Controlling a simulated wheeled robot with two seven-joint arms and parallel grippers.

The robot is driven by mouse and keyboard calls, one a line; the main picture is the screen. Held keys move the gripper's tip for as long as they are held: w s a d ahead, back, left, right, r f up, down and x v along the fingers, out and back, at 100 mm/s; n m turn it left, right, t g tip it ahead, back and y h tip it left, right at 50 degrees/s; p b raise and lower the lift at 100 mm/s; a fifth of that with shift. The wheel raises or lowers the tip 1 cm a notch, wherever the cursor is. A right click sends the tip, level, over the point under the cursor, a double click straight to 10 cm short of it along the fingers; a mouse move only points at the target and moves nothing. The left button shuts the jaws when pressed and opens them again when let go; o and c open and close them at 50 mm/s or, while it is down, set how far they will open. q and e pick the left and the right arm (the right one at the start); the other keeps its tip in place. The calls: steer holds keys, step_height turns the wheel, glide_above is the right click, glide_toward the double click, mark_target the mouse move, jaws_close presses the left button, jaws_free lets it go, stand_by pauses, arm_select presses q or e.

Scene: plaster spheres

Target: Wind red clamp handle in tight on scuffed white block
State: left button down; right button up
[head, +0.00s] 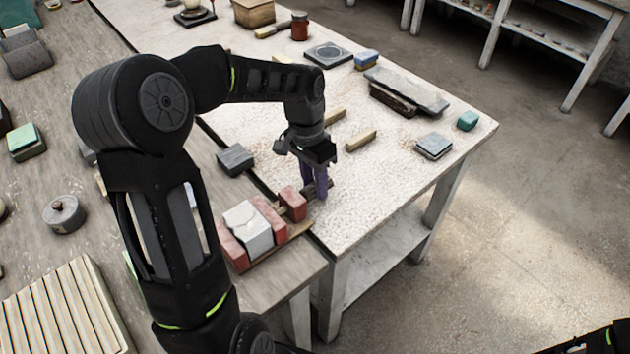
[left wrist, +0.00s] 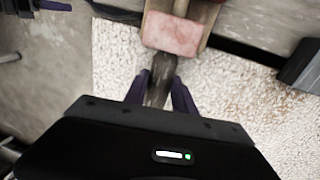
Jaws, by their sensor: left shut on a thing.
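The clamp's red jaws (head: 268,217) stand on a wooden base at the near edge of the tables. The scuffed white block (head: 247,229) sits between the red jaws. A red end block (head: 293,204) stands at the clamp's right end; a red block also shows in the left wrist view (left wrist: 172,35). The clamp handle (left wrist: 160,80), a dark bar, sticks out from this end. My left gripper (head: 318,192) points down with its purple fingers shut on the handle, which also shows between them in the left wrist view. The screw is mostly hidden.
A dark grey block (head: 235,160) lies close behind the clamp. Wooden sticks (head: 361,140), a grey slab (head: 408,90) and a small stacked block (head: 434,146) lie farther along the white table (head: 390,185). Part of my other arm shows at the bottom right.

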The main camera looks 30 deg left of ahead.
arm_select(q)
steer(key=shift+w+a+r+g+h+p, duration=0.15)
steer(key=shift+g+h+p, duration=0.25)
steer(key=shift+h+p, duration=0.75)
steer(key=shift+a+f+g+h+p, duration=0.15)
steer(key=shift+g+h+p, duration=0.2)
steer(key=shift+h, duration=0.65)
steer(key=shift+a+f+g+h+p, duration=0.15)
steer(key=shift+h+p, duration=0.25)
steer(key=shift+h, duration=0.55)
steer(key=c, duration=1)
jaws_free()
steer(key=shift+c, duration=0.2)
